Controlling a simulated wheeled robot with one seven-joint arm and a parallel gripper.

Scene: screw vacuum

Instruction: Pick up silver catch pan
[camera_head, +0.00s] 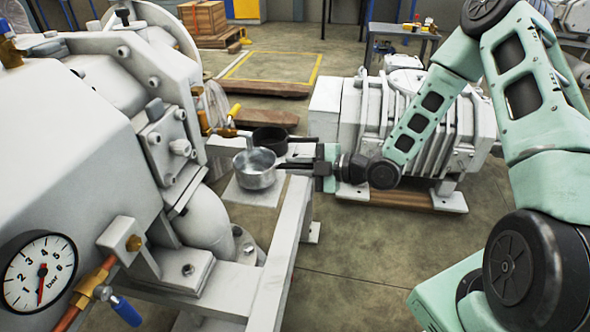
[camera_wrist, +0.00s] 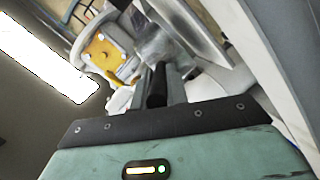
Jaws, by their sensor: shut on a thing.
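The silver catch pan (camera_head: 254,174) is a round, shiny metal pan with its handle side to the right, beside the large white machine. My gripper (camera_head: 292,164) reaches in from the right and is shut on the silver catch pan at its handle side. The fingers hide most of the handle. The pan looks about level; I cannot tell whether anything bears it from below. In the wrist view, my dark fingers (camera_wrist: 160,82) point up at a blurred grey metallic shape, which I cannot name surely.
A black pan (camera_head: 270,141) sits just behind the silver one. A white frame beam (camera_head: 284,235) runs below. A ribbed white pump (camera_head: 372,125) stands behind my forearm. Open floor lies right of the beam.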

